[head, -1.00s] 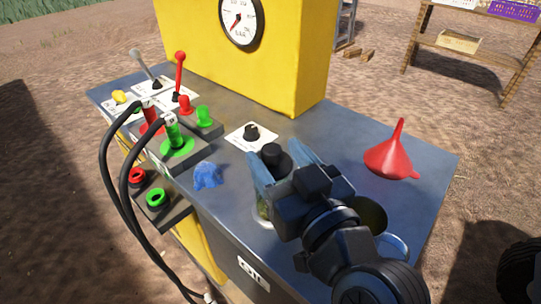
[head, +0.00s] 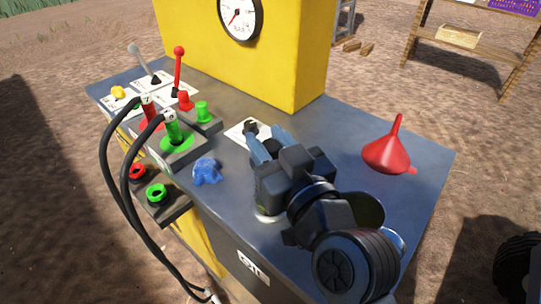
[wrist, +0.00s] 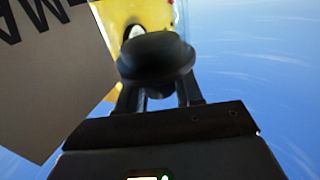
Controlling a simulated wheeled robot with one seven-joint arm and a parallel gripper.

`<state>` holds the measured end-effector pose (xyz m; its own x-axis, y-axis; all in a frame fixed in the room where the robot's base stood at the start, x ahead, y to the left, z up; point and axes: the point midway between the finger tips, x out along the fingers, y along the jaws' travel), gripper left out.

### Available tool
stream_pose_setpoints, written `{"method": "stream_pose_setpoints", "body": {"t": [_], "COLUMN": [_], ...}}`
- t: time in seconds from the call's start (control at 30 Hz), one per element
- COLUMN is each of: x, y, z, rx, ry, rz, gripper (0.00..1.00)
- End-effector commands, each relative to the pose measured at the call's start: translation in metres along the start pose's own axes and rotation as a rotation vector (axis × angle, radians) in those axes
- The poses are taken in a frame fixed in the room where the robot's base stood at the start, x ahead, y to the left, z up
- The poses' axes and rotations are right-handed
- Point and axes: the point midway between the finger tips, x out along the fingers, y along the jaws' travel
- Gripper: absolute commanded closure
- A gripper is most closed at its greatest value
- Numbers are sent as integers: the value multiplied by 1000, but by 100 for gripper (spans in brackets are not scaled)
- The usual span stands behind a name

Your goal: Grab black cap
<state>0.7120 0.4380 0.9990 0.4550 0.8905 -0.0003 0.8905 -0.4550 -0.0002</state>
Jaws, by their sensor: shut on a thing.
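My gripper (head: 270,140) is shut on the black cap (head: 274,147), which sits between its two blue-grey fingers above the table top. In the wrist view the black cap (wrist: 155,55) is a dark, rounded piece with a wider rim, at the ends of the fingers (wrist: 160,97). My gripper and arm hide part of the cap and the table beneath it in the head view.
A black knob on a white plate (head: 238,134) is close beyond the fingers. A blue crumpled cloth (head: 207,171) lies left of the gripper and a red funnel (head: 387,152) to the right. Levers, plugs and hoses crowd the left. A yellow gauge box (head: 285,65) stands behind.

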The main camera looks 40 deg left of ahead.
Motion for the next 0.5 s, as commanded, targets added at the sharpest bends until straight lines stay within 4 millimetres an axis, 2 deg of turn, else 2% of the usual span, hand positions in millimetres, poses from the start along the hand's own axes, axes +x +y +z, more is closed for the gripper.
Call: {"method": "stream_pose_setpoints", "body": {"t": [0.03,0.1,0.37,0.5], "x": [0,0,0,0], "y": [0,0,0,0], "z": [0,0,-1,-9], "rx": [0,0,0,-2], "ry": [0,0,1,2], "rz": [0,0,0,0], "gripper": [88,95,95,95]}}
